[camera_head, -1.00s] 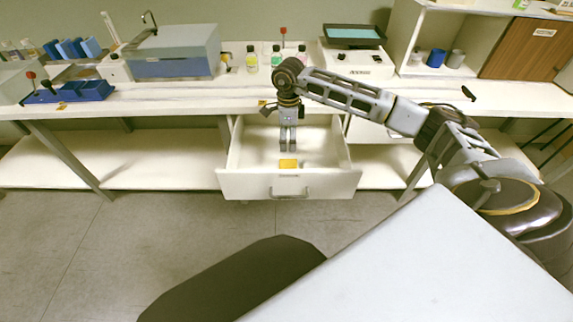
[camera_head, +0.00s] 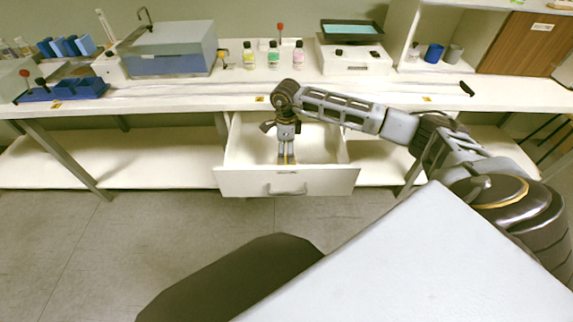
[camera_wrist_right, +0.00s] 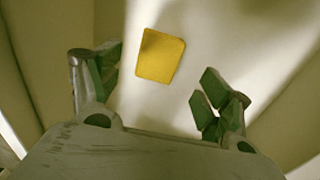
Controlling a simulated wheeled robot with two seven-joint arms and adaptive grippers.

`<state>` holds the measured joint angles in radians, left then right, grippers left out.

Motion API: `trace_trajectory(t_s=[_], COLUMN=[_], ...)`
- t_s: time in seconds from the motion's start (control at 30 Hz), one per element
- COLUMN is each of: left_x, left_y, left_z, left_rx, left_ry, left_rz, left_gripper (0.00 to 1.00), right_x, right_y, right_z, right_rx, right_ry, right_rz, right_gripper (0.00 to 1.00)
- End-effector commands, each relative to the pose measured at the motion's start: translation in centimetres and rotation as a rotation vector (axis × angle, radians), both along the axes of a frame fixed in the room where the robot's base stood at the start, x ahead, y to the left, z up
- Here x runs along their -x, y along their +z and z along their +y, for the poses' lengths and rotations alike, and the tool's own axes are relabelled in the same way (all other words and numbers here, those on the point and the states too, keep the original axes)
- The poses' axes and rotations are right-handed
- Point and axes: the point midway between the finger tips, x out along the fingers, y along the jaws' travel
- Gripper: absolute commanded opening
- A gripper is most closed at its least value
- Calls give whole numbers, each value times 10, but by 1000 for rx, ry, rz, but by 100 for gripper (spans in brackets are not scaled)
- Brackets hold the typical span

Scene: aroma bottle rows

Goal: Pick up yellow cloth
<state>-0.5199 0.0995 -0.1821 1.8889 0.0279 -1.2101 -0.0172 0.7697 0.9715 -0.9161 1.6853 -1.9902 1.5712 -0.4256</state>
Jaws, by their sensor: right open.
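The yellow cloth (camera_wrist_right: 160,56) lies flat on the floor of the open drawer (camera_head: 240,184). In the right wrist view it sits ahead of and between the spread fingers of my right gripper (camera_wrist_right: 160,88), apart from both. In the head view my right gripper (camera_head: 287,158) points down inside the drawer, directly over the cloth, and hides most of it; only a thin bit of yellow (camera_head: 287,162) shows by the fingertips. The right gripper is open and empty. My left gripper is not in view.
The drawer's walls and front panel surround my right gripper. On the worktop (camera_head: 180,103) above stand several bottles, including a green-labelled one (camera_head: 273,57), a box-shaped device (camera_head: 170,52) and a scale-like instrument (camera_head: 352,60). The floor in front is clear at left.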

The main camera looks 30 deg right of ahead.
Motion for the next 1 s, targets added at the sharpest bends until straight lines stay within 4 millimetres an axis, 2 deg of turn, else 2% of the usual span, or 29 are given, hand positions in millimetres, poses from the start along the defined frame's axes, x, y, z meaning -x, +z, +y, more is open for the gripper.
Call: trace_trajectory(t_s=[0.23,0.57,0.77,1.0], left_x=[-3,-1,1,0], left_y=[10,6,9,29], left_z=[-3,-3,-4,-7], left_rx=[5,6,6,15], left_ry=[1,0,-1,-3], left_rz=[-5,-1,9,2], left_gripper=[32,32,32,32], right_x=[0,0,2,4], right_y=[-9,-11,-28,-53], right_z=[0,0,0,0], right_rx=[1,0,0,0], right_ry=[0,0,0,0], right_rz=[-1,0,1,1], right_gripper=[79,79,79,79])
